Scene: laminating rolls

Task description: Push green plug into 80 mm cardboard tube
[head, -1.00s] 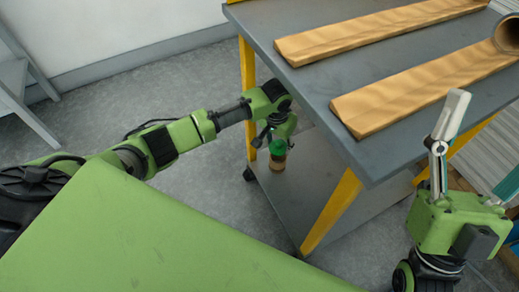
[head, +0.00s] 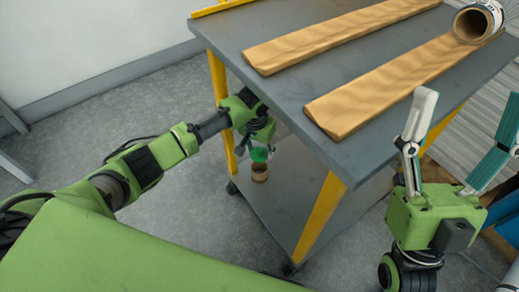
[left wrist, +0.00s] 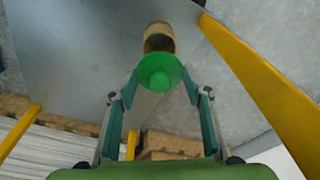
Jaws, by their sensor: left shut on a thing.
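In the head view my left gripper (head: 258,143) is low beside the cart's near left corner, shut on the green plug (head: 259,155). The left wrist view shows the round plug (left wrist: 160,73) between the fingertips. A short brown cardboard tube (head: 259,173) is just below the plug over the lower shelf. In the left wrist view the tube (left wrist: 157,33) shows its dark open mouth just beyond the plug's rim, which overlaps it in the picture; I cannot tell whether they touch. My right gripper (head: 455,135) is open and empty, fingers spread upward, at the right.
The cart's grey top (head: 290,95) carries two long wooden rails (head: 340,35). A roll with a cardboard core (head: 480,22) lies at their right end. Yellow legs (head: 322,215) stand near my left gripper, above a lower shelf (head: 285,200). Open floor lies left of the cart.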

